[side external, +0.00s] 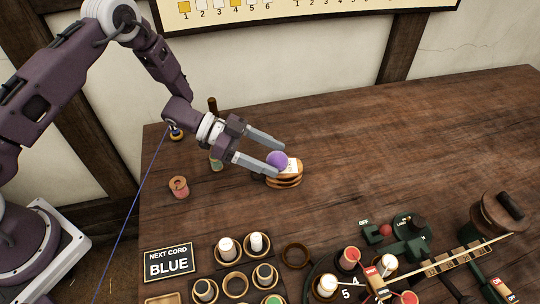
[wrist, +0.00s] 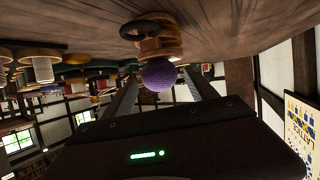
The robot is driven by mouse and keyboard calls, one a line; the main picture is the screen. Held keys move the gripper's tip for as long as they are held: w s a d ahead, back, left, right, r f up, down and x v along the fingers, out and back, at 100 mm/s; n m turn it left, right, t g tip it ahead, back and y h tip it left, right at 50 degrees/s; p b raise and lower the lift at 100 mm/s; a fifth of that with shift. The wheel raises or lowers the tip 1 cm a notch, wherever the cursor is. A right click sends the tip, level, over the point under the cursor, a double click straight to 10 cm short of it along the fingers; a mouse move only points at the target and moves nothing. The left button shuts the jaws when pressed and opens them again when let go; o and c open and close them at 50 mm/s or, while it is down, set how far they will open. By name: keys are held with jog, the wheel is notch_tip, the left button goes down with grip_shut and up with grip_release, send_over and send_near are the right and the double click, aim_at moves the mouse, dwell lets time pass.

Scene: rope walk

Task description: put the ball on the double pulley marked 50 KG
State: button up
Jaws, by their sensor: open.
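A purple ball (side external: 277,159) shows at the left end of a wooden pulley (side external: 285,181) with a white label, whose marking I cannot read. My gripper (side external: 281,157) is open, with one finger on either side of the ball. I cannot tell whether the ball rests on the pulley or whether a finger touches it. In the wrist view, the ball (wrist: 158,76) overlaps the wooden pulley (wrist: 160,42) beyond it, and a dark ring-shaped part shows at the pulley's far end.
Left of the pulley are a pink spool (side external: 179,187) and a green spool (side external: 216,162). A "NEXT CORD BLUE" sign (side external: 169,262), bobbins in round holders (side external: 228,249) and a machine (side external: 410,240) fill the front. The table (side external: 400,140) is clear on the back right.

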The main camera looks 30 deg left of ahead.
jog(key=v, duration=1.2)
jog(key=w+a+r+n+t+y, duration=0.2)
jog(key=w+a+r+t+y, duration=0.3)
jog(key=w+r, duration=0.4)
jog(key=s+a+r+n+t+y, duration=0.1)
jog(key=s+a+r+n+y, duration=0.1)
jog(key=a+r+n+y, duration=0.3)
jog(key=s+r+t+y, duration=0.1)
jog(key=s+r+y, duration=0.1)
jog(key=r, duration=0.5)
jog(key=s+a+r+n+g+y, duration=0.1)
jog(key=s+r+n+y, duration=0.15)
jog(key=s, duration=0.45)
jog(key=s+a+r+n+g+y, duration=0.1)
jog(key=s+r+n, duration=0.15)
jog(key=s, duration=0.55)
jog(key=s+d+f+n+g+h, duration=0.1)
jog(key=s+d+f, duration=0.1)
jog(key=s, duration=0.6)
jog(key=s+d+f+n+g+h, duration=0.1)
jog(key=s+d, duration=0.3)
jog(key=s, duration=0.4)
jog(key=shift+d+f+g, duration=0.2)
jog(key=shift+f+g, duration=0.2)
jog(key=shift+g, duration=0.3)
